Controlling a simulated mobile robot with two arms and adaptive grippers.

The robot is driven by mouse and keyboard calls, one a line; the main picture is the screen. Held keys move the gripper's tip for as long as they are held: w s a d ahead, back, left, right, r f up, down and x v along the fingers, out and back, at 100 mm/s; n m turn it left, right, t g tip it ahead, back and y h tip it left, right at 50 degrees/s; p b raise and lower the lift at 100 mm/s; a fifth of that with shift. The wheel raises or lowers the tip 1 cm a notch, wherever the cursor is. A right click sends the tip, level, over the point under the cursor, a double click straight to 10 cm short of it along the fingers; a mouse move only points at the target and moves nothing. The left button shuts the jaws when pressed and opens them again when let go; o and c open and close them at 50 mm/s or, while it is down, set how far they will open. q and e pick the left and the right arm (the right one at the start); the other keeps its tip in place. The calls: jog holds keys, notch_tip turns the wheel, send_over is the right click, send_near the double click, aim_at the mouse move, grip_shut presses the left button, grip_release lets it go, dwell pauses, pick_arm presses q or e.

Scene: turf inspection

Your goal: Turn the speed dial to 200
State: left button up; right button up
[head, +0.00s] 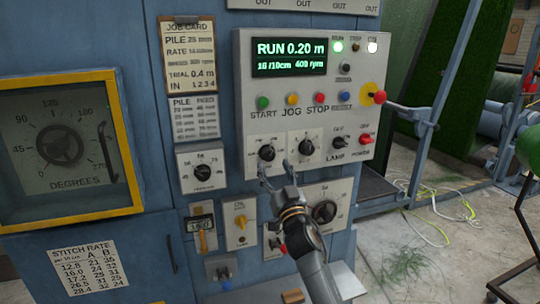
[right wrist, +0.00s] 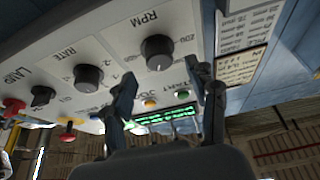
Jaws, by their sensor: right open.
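The speed dial (head: 267,153) is a black knob on a white plate at the lower left of the grey control panel. In the right wrist view the same dial (right wrist: 158,52) is labelled RPM. Its exact pointer setting is too small to tell. The green display (head: 289,56) reads RUN 0.20 m and what looks like 400 rpm. My right gripper (head: 276,171) is open and empty, just below and in front of the dial. In the right wrist view its fingers (right wrist: 163,82) are spread, with the dial beyond and between the tips, seemingly apart. My left gripper is out of view.
The RATE dial (head: 306,147) is close on the right, with lamp (head: 337,143) and power (head: 365,139) switches beyond. Coloured buttons (head: 291,100) run above. A larger dial (head: 325,211) lies below, partly behind my arm. A red-and-yellow stop knob (head: 375,95) sticks out at right.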

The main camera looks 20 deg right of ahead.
aim_at(270, 157)
jog(key=shift+x, duration=2.25)
jog(key=shift+f, duration=0.1)
jog(key=c, duration=1.1)
jog(key=shift+c, duration=0.2)
